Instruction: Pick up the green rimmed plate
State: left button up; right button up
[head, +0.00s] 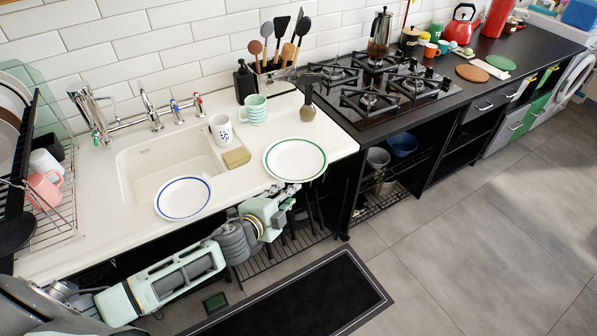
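The green rimmed plate (295,159) is white with a green edge. It lies flat on the white sink counter, right of the basin and close to the counter's front edge. My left gripper (287,190) is low at the counter's front edge, at the near side of this plate. Its fingers are small and dark here, and I cannot tell whether they touch the rim or how far apart they are. A blue rimmed plate (183,198) lies to the left, at the front of the basin. My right gripper is not in view.
A sponge (237,157), a spotted mug (221,129) and stacked green striped cups (254,109) stand left of and behind the plate. A dish rack (50,200) is at the far left. The gas hob (380,85) is to the right. The grey floor (470,220) is open.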

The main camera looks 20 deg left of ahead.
aim_at(307, 178)
pick_arm(q)
jog(key=shift+m+h, duration=0.3)
jog(key=shift+m, duration=0.2)
jog(key=w+d, duration=0.1)
jog(key=w, duration=0.1)
jog(key=w+d, duration=0.1)
jog(key=w, duration=0.2)
jog(key=w+d, duration=0.1)
jog(key=w, duration=0.1)
jog(key=shift+w+d+r+p, duration=0.1)
jog(key=shift+w+r+p, duration=0.1)
jog(key=shift+w+p, duration=0.15)
jog(key=shift+w, duration=0.15)
jog(key=c, duration=0.4)
grip_shut()
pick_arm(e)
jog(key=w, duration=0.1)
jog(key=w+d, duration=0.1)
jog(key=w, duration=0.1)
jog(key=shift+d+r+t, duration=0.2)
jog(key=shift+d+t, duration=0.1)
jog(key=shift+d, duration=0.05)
